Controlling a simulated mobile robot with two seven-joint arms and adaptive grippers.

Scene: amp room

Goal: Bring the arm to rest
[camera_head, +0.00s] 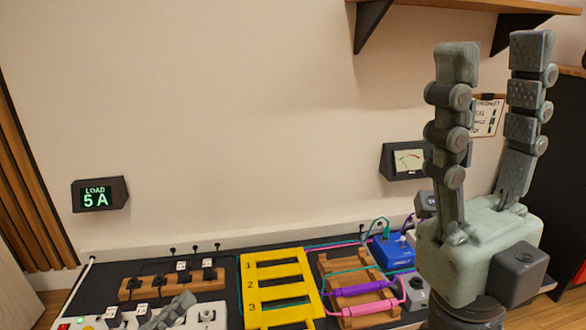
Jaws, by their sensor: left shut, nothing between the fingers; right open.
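My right gripper (494,52) stands large at the right of the head view. Its two fingers point up, spread apart, with nothing between them. It is raised in front of the wall and hides part of a meter and the bench's right end. My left gripper (174,309) shows only partly at the bottom left, low over a white power strip (207,315). Its grey fingers are together and hold nothing. I cannot tell whether they touch the strip. The rest of the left arm is out of view.
The dark bench carries a wooden socket block (130,291), a yellow numbered rack (249,285), a wooden rack (330,268) with purple and pink items, and a blue box (394,252). A load display reading 5 A (99,194) is on the wall. A shelf (430,4) overhangs at top right.

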